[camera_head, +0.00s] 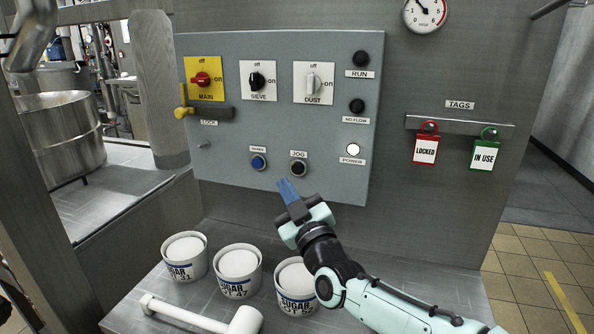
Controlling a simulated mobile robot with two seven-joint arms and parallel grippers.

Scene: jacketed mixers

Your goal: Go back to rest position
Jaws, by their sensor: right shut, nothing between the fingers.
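My right gripper (288,191) is shut and empty, with its blue fingertips close together. It is in front of the lower part of the grey control panel (225,120), just below the blue button (258,162) and the black JOG button (298,168). Whether the fingertips touch the panel, I cannot tell. My right arm reaches in from the lower right, in front of the metal table. My left gripper does not show.
Several SUGAR tubs (237,265) and a white mallet-like tool (200,314) stand or lie on the metal table (126,296). A red LOCKED tag (425,149) and a green IN USE tag (484,155) hang at right. Tiled floor (530,290) lies clear at far right.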

